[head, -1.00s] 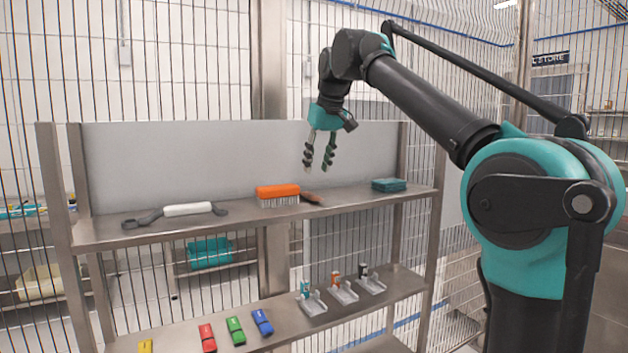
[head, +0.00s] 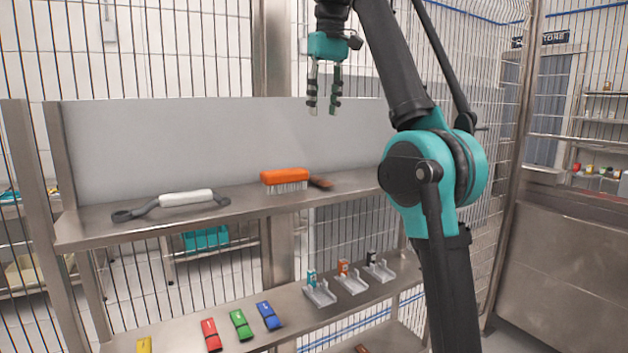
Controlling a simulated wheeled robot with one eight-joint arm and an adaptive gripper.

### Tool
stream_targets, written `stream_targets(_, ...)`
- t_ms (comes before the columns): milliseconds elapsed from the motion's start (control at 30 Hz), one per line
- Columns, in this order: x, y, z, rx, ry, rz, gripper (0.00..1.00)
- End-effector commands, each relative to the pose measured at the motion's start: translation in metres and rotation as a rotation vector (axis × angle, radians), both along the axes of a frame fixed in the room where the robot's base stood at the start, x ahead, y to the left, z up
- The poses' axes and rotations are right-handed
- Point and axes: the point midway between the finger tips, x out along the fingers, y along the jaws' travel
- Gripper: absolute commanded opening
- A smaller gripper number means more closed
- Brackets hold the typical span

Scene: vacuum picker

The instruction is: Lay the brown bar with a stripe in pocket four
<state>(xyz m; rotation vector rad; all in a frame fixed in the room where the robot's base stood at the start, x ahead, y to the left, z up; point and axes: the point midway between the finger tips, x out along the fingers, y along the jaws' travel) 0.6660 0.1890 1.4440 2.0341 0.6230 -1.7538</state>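My gripper (head: 323,108) hangs above the upper shelf, pointing down. Its two fingers are apart with nothing between them. No bar with a visible stripe can be made out. A small brown piece (head: 320,183) lies at the right end of the orange brush on the upper shelf; I cannot tell whether it is part of the brush. A brownish thing (head: 362,348) shows at the bottom edge, below the middle shelf, mostly cut off. Three grey holders (head: 352,284) with teal, orange and black upright parts stand on the middle shelf. No pocket marked four is readable.
The upper shelf (head: 92,231) carries a white-handled tool (head: 186,199) and the orange brush (head: 284,176). Yellow (head: 144,345), red (head: 211,335), green (head: 241,325) and blue (head: 268,316) pieces lie on the middle shelf. Steel posts and wire mesh surround the rack.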

Motion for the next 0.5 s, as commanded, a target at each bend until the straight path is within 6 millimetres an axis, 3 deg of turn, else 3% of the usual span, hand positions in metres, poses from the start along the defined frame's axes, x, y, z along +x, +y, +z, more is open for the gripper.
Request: stream_targets(500, 0.005, 0.004, -0.049, 0.001, -0.002, 0.0, 0.38)
